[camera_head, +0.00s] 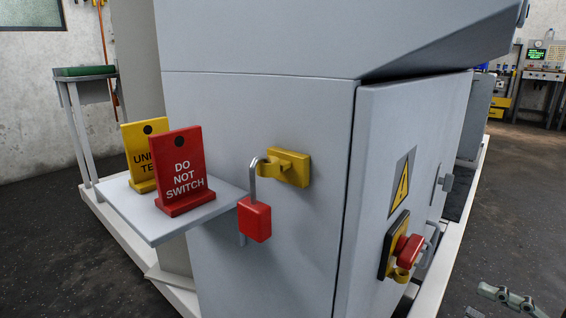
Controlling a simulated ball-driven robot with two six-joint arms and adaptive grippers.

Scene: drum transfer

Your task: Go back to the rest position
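My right gripper (500,299) shows only in part at the bottom right corner, over the dark floor. It is apart from the cabinet and nothing is visible in it. Its finger opening cannot be made out. My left gripper is not in view. A red padlock (254,220) hangs by its raised shackle from a yellow bracket (290,168) on the grey cabinet (290,250). A red "DO NOT SWITCH" sign (183,168) stands upright on a small grey shelf (160,229). A yellow sign (138,150) stands behind it, partly hidden.
The cabinet's right face carries a red switch (409,250) on a yellow and black plate, a yellow warning label (402,187) and a latch. A narrow stand (85,72) is at the back left. A workbench (545,75) with instruments is far right. Floor at right is clear.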

